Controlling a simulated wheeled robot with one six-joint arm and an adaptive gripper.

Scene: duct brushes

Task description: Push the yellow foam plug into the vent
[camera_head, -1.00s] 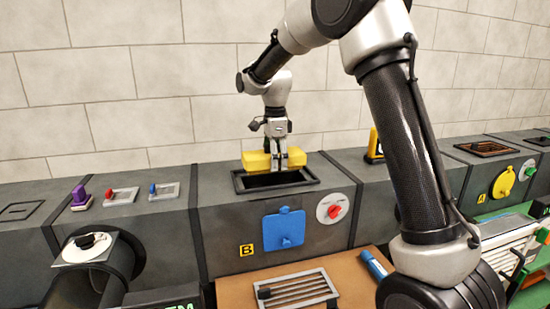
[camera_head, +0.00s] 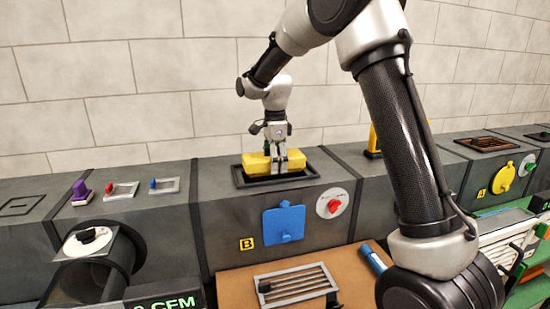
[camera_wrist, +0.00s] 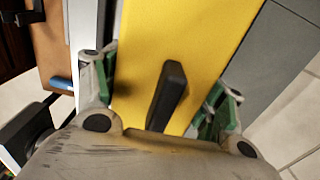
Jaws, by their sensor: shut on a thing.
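The yellow foam plug (camera_head: 258,162) is a wide yellow block at the vent (camera_head: 304,179), a black-framed rectangular opening in the top of the grey duct section marked B. The plug's upper part stands above the frame. Its lower edge is at the opening, and I cannot tell how deep it sits. My gripper (camera_head: 277,168) points down over it. In the wrist view the plug (camera_wrist: 205,35) fills the middle, with a black handle (camera_wrist: 168,95) on it. My gripper (camera_wrist: 160,92) has a green-padded finger on each side of the handle.
A blue plate (camera_head: 284,223) and a red knob (camera_head: 335,205) are on the duct's front. A slatted grille (camera_head: 295,283) lies on the brown board below. A purple-handled brush (camera_head: 80,188) stands at left. Another yellow object (camera_head: 374,140) stands right of the vent.

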